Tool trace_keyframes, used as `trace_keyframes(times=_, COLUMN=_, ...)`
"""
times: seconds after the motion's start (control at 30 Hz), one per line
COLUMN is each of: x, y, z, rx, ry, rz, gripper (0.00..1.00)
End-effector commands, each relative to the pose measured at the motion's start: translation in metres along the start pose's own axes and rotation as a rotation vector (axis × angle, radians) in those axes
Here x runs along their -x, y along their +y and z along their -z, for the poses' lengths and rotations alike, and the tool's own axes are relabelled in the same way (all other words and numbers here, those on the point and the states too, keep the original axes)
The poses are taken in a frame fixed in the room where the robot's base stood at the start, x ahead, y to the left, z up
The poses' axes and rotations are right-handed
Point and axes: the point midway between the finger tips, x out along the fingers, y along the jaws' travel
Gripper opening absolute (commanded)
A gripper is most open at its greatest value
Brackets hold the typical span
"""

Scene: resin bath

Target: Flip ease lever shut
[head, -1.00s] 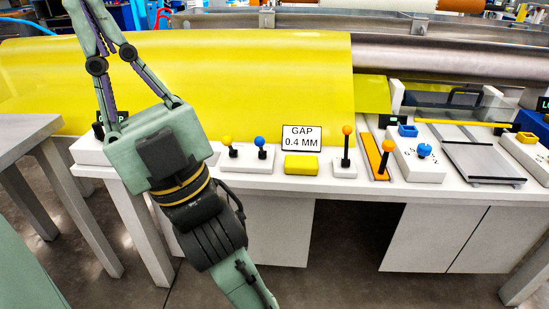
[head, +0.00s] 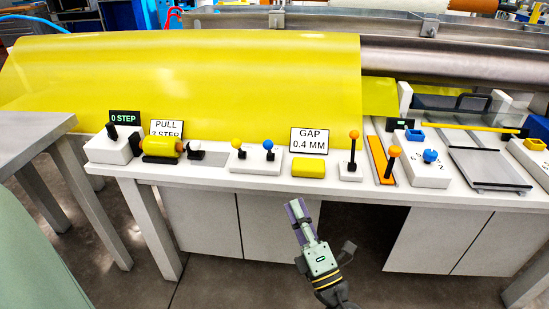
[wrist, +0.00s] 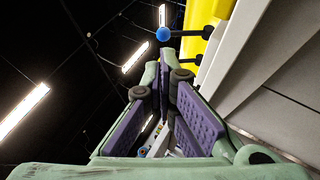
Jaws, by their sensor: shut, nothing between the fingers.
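No label in view reads "ease", so I cannot tell for certain which lever is the ease lever. On the bench in the head view stand a yellow-knobbed lever (head: 237,143) and a blue-knobbed lever (head: 268,146) on one white base. An upright orange-knobbed lever (head: 353,150) stands right of the gap sign, and another orange-knobbed lever (head: 390,160) stands by an orange strip. My gripper (head: 295,207) is shut and empty, in front of the bench and apart from every lever. In the wrist view my fingertips (wrist: 167,58) meet below a blue knob (wrist: 163,34) on a dark stem.
The bench edge (head: 250,186) lies behind my gripper. A "GAP 0.4 MM" sign (head: 309,141), a yellow block (head: 308,168) and a blue-knobbed dial box (head: 425,175) stand on it. A yellow sheet (head: 190,85) rises behind. The floor in front looks clear.

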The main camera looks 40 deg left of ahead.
Motion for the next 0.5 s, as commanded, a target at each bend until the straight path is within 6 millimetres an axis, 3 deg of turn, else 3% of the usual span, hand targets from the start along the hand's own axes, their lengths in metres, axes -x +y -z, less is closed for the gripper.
trace_keyframes(times=0.33, x=0.005, y=-0.007, z=0.001, rx=0.017, ry=0.005, rz=0.024, gripper=0.0)
trace_keyframes(times=0.5, x=-0.006, y=-0.005, z=0.001, rx=0.017, ry=0.007, rz=0.021, gripper=0.0)
